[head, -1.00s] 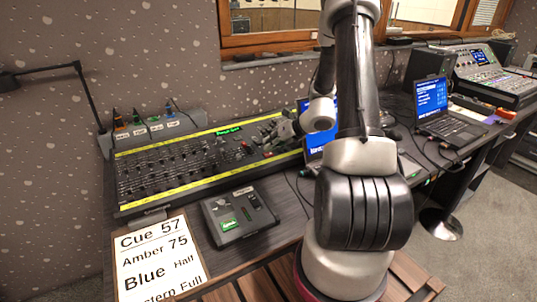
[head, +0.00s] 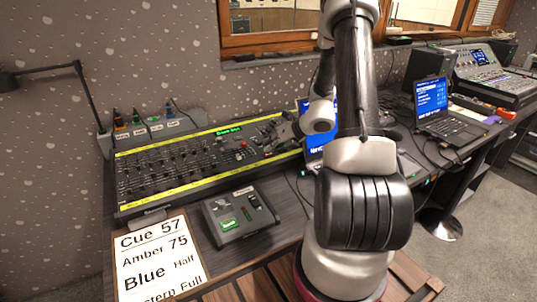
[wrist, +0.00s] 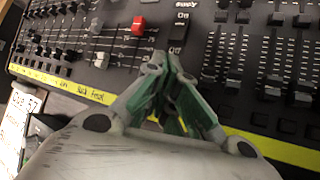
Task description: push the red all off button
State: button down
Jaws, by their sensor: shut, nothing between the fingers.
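A long black fader desk (head: 200,165) with yellow strips lies on the table. A small red block-shaped control (wrist: 138,25) sits on it, up and left of my fingertips in the wrist view; it shows as a small red spot in the head view (head: 243,145). I cannot tell whether it is a button or a fader cap, and no "all off" label is readable. My gripper (wrist: 165,62) is shut and empty, over the desk, just below a black switch (wrist: 180,27) marked Off. In the head view my gripper (head: 283,130) is at the desk's right end.
A dark box (head: 238,213) with a green button stands in front of the desk, beside a cue sheet (head: 160,262). Laptops (head: 432,110) and a mixer (head: 490,72) stand to the right. Faders (wrist: 280,75) crowd the panel right of my gripper.

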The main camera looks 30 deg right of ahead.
aim_at(271, 154)
dwell(0.7)
jog(key=shift+r, duration=0.4)
notch_tip(271, 154, up, 6)
jog(key=shift+s, duration=0.35)
dwell(0.5)
